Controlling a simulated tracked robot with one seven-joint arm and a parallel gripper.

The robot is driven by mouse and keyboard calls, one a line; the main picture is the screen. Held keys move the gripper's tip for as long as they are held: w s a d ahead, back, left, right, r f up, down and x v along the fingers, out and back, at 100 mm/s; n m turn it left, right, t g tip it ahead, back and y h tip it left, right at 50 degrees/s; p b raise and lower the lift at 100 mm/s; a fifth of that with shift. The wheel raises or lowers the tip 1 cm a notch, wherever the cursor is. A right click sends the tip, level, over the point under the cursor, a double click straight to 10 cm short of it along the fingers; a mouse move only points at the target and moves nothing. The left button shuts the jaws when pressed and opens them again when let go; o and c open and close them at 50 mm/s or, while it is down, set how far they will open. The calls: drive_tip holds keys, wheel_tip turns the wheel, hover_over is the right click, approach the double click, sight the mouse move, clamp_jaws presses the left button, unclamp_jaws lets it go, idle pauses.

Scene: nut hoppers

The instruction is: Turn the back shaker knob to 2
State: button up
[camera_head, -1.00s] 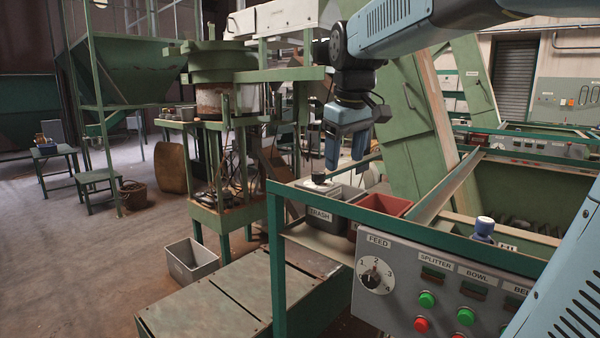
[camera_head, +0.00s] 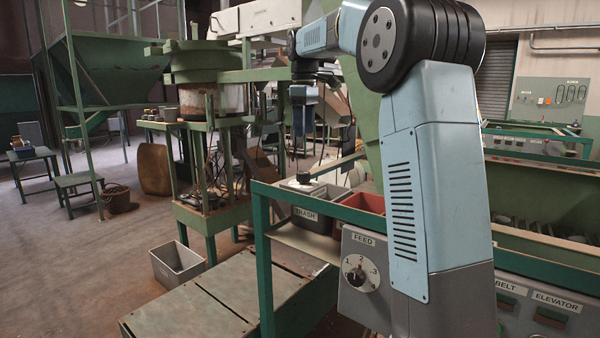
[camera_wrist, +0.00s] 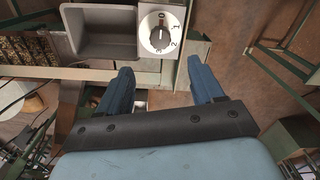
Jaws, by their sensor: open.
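In the wrist view, a round dial knob (camera_wrist: 158,39) sits on a white plate with numbers around it, beside a grey tray. Its light mark appears to lie toward the 0 side, but the exact setting is hard to read and no name label shows. My gripper (camera_wrist: 160,67) is open and empty, its blue fingers apart on either side below the dial in the picture, not touching it. In the head view my gripper (camera_head: 301,133) hangs fingers down beyond the trash bin. Which knob there is the wrist view's dial cannot be told.
A FEED dial (camera_head: 361,274) is on the near grey panel, partly beside my arm. A trash bin (camera_head: 311,214) and red bin (camera_head: 364,201) stand behind the green rail. A grey crate (camera_head: 178,264) lies on the floor at left, where there is open room.

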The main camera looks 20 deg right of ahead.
sight(303, 172)
wheel_tip(303, 172, down, 13)
drive_tip(key=shift+f, duration=0.15)
idle(0.4)
drive_tip(key=c, duration=1.1)
drive_tip(key=shift+o, duration=0.2)
drive_tip(key=shift+a, duration=0.3)
drive_tip(key=shift+d, duration=0.15)
